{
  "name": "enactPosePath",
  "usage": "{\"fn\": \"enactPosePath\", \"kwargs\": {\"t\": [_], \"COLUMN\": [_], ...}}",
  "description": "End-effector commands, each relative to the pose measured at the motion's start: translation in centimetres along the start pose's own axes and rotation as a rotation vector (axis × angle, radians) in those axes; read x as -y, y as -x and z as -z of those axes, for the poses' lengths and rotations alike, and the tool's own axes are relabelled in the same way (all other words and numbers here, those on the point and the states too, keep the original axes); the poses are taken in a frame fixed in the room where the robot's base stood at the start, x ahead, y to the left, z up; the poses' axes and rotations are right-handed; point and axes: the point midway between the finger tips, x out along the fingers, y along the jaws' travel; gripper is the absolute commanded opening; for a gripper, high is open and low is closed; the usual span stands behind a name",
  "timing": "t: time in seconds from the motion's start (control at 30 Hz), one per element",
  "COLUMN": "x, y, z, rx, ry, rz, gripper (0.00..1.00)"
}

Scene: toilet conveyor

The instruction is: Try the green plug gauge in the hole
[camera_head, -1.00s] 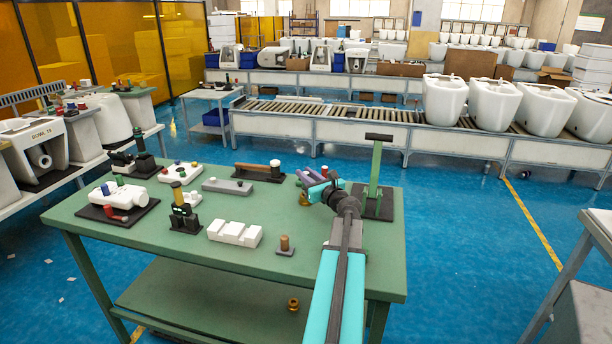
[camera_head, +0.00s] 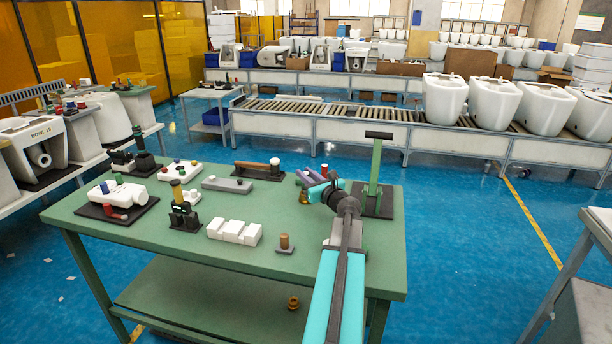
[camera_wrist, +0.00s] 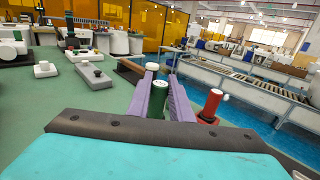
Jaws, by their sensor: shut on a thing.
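My gripper (camera_wrist: 158,97) is shut on the green plug gauge (camera_wrist: 158,86), which stands between the two purple fingers with its pale, dotted top facing the wrist camera. In the head view my gripper (camera_head: 311,180) is over the far right part of the green table (camera_head: 150,252); the green gauge is not clear there. A red plug gauge (camera_wrist: 211,104) stands just right of the fingers in the wrist view, apart from them. I cannot make out which hole is the one to try; the gauge's lower end is hidden in the wrist view.
A green post with a black crossbar (camera_head: 376,164) stands right of my gripper. A brass-coloured piece (camera_head: 303,197) shows just below the fingers. The front table edge is clear.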

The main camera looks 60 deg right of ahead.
Motion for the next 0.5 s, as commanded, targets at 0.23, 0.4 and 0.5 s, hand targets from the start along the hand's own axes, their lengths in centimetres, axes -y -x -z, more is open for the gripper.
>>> {"fn": "enactPosePath", "kwargs": {"t": [0.23,0.4,0.5], "x": [0.0,0.0,0.0], "y": [0.0,0.0,0.0], "z": [0.21,0.35,0.42], "rx": [0.0,0.0,0.0], "ry": [0.0,0.0,0.0], "rz": [0.0,0.0,0.0], "gripper": [0.01,0.01,0.01]}}
